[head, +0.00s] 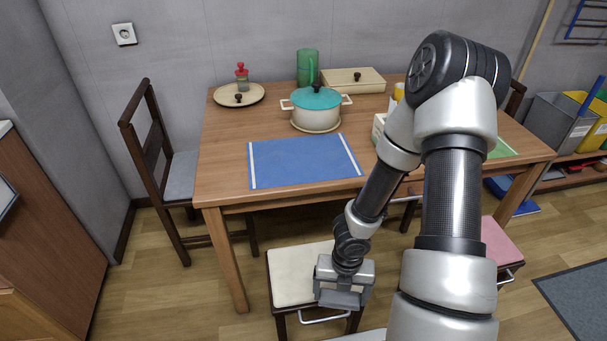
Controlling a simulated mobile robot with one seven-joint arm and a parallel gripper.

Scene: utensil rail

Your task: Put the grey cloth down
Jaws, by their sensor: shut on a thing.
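My gripper (343,290) is low in front of the table, over the right part of a cream-topped stool (290,273). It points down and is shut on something. A small grey piece shows at its fingers and seems to be the grey cloth. The gripper's own grey body hides most of it, and I cannot tell their edges apart. I cannot tell whether it touches the stool seat.
The wooden table (225,155) holds a blue mat (303,160), a cream pot with teal lid (316,110), a plate (252,97), a green pitcher (307,68) and a box (340,83). A chair (150,150) stands left; a pink-topped stool (500,243) stands right.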

